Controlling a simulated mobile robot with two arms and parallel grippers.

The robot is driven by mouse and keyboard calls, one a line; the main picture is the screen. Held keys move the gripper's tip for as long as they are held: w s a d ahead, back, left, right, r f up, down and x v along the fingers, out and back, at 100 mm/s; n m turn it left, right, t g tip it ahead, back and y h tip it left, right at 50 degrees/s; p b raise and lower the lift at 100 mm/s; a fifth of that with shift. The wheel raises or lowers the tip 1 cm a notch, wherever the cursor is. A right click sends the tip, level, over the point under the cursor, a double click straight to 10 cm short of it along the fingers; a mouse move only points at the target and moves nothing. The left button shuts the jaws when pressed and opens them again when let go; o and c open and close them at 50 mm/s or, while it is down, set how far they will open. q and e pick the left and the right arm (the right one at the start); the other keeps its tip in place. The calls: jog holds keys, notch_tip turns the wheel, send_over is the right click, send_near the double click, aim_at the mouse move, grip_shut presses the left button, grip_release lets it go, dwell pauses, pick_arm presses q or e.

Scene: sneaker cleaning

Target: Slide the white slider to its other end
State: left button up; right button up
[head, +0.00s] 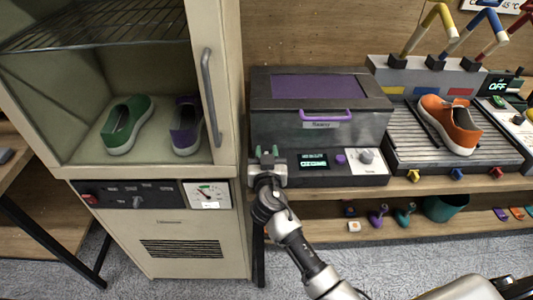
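My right gripper (266,152) is at the left end of the front panel of the grey machine (330,125). Its two fingertips stand apart and point at the panel, with nothing clearly held between them. I cannot make out a white slider for certain; the gripper hides the panel's left end. To the right on that panel are a lit display (314,160), a purple button (341,158) and a pale round knob (366,156). My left gripper is not in view.
A cream cabinet (190,245) with a grey handle (211,97) stands close on the left, holding a green shoe (127,124) and a purple shoe (186,125). An orange shoe (450,124) sits on a ridged rack (405,150). Small items lie on the lower shelf.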

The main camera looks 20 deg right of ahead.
grip_shut()
jog(key=shift+s+d+f, duration=0.1)
jog(key=shift+s+d, duration=0.15)
jog(key=shift+d, duration=0.7)
jog(key=shift+s+d, duration=0.25)
jog(key=shift+d, duration=0.7)
jog(key=shift+c, duration=0.8)
grip_release()
jog(key=o, duration=0.3)
jog(key=shift+s+d, duration=0.1)
jog(key=shift+d, duration=0.05)
jog(key=shift+o, duration=0.2)
